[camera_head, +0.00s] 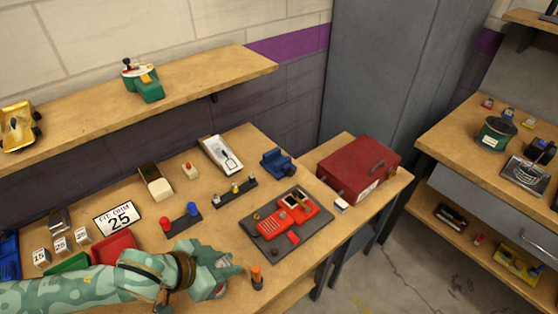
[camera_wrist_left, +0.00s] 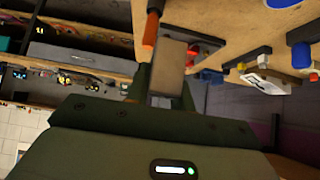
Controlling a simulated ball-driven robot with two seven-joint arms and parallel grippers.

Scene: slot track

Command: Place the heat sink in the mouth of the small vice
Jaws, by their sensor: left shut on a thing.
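My left gripper (camera_head: 233,271) is above the front edge of the bench in the head view. It is shut on a small grey-brown block (camera_wrist_left: 170,68), which I take to be the heat sink. The wrist view shows the block's flat face between the dark green fingers. In the head view the gripper mostly hides it. The small blue vice (camera_head: 277,161) stands at the back right of the bench, behind the dark mat and well apart from the gripper. Its mouth is too small to make out clearly. My right gripper is not in view.
A red slot car (camera_head: 282,218) lies on a dark mat (camera_head: 318,238). A dark rack (camera_head: 234,196) with several small bits and a red toolbox (camera_head: 358,166) flank the vice.

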